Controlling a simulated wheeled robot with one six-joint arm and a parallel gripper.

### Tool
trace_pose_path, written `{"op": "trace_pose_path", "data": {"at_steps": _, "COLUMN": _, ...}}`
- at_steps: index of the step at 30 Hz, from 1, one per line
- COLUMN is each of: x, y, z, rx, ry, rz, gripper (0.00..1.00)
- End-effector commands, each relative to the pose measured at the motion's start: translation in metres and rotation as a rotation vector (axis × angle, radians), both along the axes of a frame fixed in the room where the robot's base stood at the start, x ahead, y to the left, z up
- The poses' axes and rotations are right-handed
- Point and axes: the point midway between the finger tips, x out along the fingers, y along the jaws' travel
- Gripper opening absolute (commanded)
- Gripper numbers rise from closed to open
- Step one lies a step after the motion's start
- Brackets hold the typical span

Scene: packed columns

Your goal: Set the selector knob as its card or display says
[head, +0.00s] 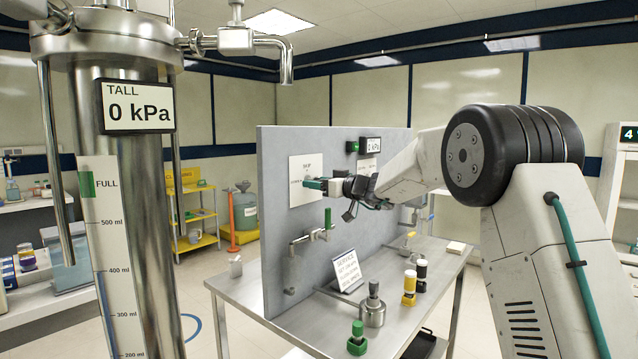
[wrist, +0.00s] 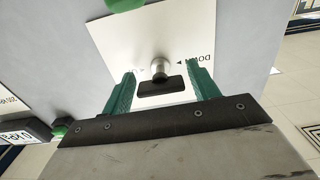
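The selector knob (wrist: 160,86) shows in the wrist view as a dark bar on a silver stem, in front of a white plate (wrist: 125,50). The word DOWN is printed upside down on the plate to its right; other print is hidden or unclear. My gripper (wrist: 160,76) is open, with a green finger on each side of the knob near the bar's ends. I cannot tell whether they touch it. In the head view my gripper (head: 314,184) is at the panel's white plate (head: 304,168). A white card (head: 348,270) stands on the table, too small to read surely.
The grey panel (head: 275,240) stands on a metal table (head: 235,292). A green-handled valve (head: 327,222) sits below my gripper. A small display (head: 373,146) reads 0 kPa. Several fittings, including a yellow one (head: 409,287), stand on the table. A tall steel column (head: 140,220) is at left.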

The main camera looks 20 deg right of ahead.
Motion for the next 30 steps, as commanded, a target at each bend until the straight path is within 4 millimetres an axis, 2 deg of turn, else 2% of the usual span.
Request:
{"op": "trace_pose_path", "data": {"at_steps": 11, "x": -0.003, "y": -0.002, "z": 0.003, "rx": 0.002, "ry": -0.004, "rz": -0.001, "gripper": 0.69}}
{"op": "trace_pose_path", "data": {"at_steps": 22, "x": -0.050, "y": -0.037, "z": 0.003, "rx": 0.001, "ry": -0.003, "rz": -0.002, "gripper": 0.69}}
{"op": "trace_pose_path", "data": {"at_steps": 30, "x": -0.064, "y": -0.046, "z": 0.002, "rx": 0.001, "ry": -0.003, "rz": 0.000, "gripper": 0.69}}
